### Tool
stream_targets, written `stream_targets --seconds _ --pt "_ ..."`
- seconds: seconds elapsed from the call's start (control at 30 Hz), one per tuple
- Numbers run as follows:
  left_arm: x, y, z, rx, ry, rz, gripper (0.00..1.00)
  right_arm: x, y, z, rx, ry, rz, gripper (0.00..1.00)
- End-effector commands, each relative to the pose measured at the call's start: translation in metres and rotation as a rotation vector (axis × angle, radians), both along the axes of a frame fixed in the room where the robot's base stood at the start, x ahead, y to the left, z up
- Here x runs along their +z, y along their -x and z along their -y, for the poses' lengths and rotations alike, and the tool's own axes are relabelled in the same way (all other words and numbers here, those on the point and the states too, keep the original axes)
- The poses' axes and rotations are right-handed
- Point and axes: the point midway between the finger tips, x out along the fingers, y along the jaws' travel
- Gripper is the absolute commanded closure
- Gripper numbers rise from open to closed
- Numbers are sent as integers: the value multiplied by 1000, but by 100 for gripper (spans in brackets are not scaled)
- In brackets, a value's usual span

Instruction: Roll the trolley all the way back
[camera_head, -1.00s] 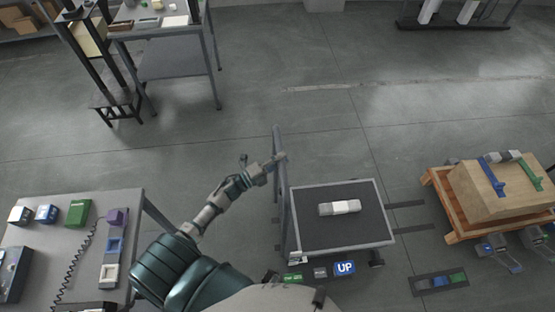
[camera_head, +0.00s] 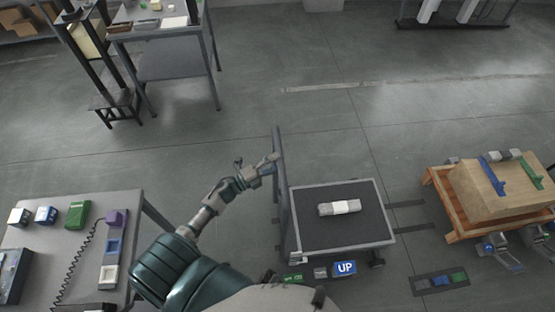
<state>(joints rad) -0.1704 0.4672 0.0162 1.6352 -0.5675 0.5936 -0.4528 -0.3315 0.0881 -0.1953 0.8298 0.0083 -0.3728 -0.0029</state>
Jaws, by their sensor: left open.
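The trolley (camera_head: 305,236) is a low cart with a dark deck, a light metal rim and an upright handle (camera_head: 279,165) on its left side. A light grey and white block (camera_head: 340,208) lies on the deck. My left gripper (camera_head: 273,161) is open at the left side of the handle, near its upper part. Whether it touches the bar I cannot tell. My right gripper is not in view.
A box with straps rests on a wooden pallet (camera_head: 453,238) to the right of the trolley. A grey table (camera_head: 119,205) with coloured devices stands at the left. Floor behind the trolley is clear.

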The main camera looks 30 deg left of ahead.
Motion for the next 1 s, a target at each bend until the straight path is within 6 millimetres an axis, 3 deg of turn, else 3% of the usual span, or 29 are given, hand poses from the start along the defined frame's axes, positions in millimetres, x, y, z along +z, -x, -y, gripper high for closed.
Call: stream_targets --seconds 0.3,0.5,1.0 --pt "-16 60 -39 2 3 -5 46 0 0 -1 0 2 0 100" --pt "-22 83 -54 2 4 -4 46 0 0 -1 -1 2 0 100" --pt "-22 89 -57 0 4 -2 46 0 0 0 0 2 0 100"
